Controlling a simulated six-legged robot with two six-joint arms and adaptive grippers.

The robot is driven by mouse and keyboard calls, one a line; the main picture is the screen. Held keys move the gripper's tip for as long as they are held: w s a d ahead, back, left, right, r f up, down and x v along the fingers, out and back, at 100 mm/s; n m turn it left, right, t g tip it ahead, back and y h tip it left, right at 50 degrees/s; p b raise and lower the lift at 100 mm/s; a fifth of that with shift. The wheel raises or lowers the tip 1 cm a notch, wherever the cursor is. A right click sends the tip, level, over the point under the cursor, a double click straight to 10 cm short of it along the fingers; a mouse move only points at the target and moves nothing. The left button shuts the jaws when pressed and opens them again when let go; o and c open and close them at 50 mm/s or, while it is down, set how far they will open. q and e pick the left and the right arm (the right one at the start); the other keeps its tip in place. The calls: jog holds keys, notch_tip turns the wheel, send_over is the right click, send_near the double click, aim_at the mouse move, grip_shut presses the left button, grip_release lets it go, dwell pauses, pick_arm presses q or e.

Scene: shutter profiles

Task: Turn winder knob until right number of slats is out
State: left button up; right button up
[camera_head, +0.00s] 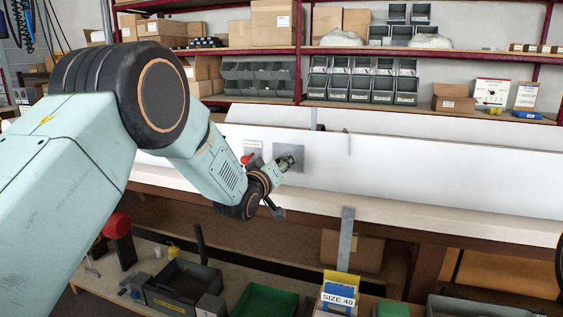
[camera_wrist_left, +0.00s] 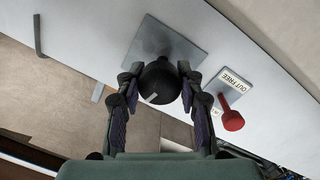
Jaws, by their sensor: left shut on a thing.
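The winder knob (camera_wrist_left: 160,84) is dark and round with a small light mark, and stands out from a square grey plate (camera_wrist_left: 172,45). In the head view the grey plate (camera_head: 297,153) is on the front of a long white housing (camera_head: 430,170). My left gripper (camera_wrist_left: 159,79) is shut on the knob, with a finger on each side of it. In the head view my left gripper (camera_head: 288,160) is at the plate, and the knob is mostly hidden by it. My right gripper is not in view. I cannot make out any slats for certain.
A red-ended lever (camera_wrist_left: 231,118) sits beside the plate, near a label reading "OUT FREE" (camera_wrist_left: 236,83). A grey upright strip (camera_head: 347,238) stands at the bench's front edge. Below are a green bin (camera_head: 265,301) and a "SIZE 40" card (camera_head: 338,300). Shelves with boxes are behind.

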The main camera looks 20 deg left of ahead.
pick_arm(q)
jog(key=m+p, duration=0.1)
jog(key=m, duration=0.2)
jog(key=shift+r+m, duration=0.1)
jog(key=shift+m, duration=0.2)
jog(key=m+p, duration=0.1)
jog(key=m, duration=0.2)
jog(key=shift+d+y+p, duration=0.1)
jog(key=shift+y+p, duration=0.25)
jog(key=shift+y, duration=0.05)
jog(key=m+p, duration=0.1)
jog(key=m, duration=0.2)
jog(key=shift+m, duration=0.4)
jog(key=m, duration=0.4)
jog(key=shift+g+y+p, duration=0.3)
jog(key=shift+y+p, duration=0.05)
jog(key=shift+y, duration=0.05)
jog(key=m, duration=0.3)
jog(key=shift+m+y+p, duration=0.3)
jog(key=m, duration=0.4)
jog(key=shift+f, duration=0.2)
jog(key=m, duration=0.3)
jog(key=shift+m+y+p, duration=0.3)
jog(key=shift+p, duration=0.05)
jog(key=shift+m+t, duration=0.4)
jog(key=shift+m, duration=1.5)
